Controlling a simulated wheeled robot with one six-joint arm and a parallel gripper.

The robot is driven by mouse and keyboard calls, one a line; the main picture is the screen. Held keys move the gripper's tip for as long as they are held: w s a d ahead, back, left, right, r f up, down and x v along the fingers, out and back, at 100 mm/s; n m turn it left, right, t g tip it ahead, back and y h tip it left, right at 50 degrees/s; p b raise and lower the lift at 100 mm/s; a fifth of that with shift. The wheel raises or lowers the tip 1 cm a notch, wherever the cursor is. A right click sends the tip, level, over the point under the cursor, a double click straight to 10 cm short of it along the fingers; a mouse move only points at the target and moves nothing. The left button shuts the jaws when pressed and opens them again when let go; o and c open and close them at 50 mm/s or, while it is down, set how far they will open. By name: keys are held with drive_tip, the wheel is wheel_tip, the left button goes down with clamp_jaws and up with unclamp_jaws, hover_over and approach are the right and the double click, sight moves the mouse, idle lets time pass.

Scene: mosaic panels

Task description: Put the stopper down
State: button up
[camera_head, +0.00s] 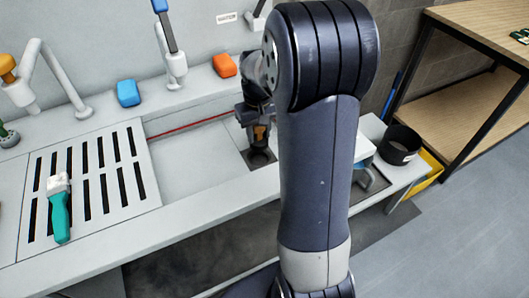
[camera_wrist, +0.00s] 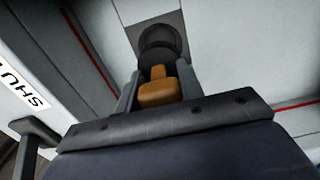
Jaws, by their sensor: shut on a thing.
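My gripper (camera_head: 259,133) is shut on the stopper, over the sink counter. The stopper (camera_wrist: 160,88) has an orange-brown grip, held between the two dark fingers in the wrist view. In the head view a bit of its orange grip (camera_head: 260,132) shows between the fingers. A dark round drain (camera_head: 260,157) in a grey square plate lies right below the gripper. In the wrist view a dark round shape (camera_wrist: 163,38) shows just beyond the fingertips. I cannot tell whether the stopper touches the drain.
A teal-handled brush (camera_head: 60,215) lies on the slotted drainboard (camera_head: 105,195) at left. A blue block (camera_head: 128,93) and an orange block (camera_head: 224,65) sit on the back ledge near the taps. A black pot (camera_head: 399,144) stands at the right end. A wooden shelf (camera_head: 460,100) is further right.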

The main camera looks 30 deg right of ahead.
drive_tip(key=shift+f, duration=3.6)
drive_tip(key=shift+f+b, duration=0.2)
drive_tip(key=shift+b, duration=0.15)
drive_tip(key=o, duration=1)
wheel_tip(320, 180, up, 12)
drive_tip(key=shift+r+p, duration=0.2)
drive_tip(key=shift+p, duration=0.55)
drive_tip(key=shift+f, duration=0.1)
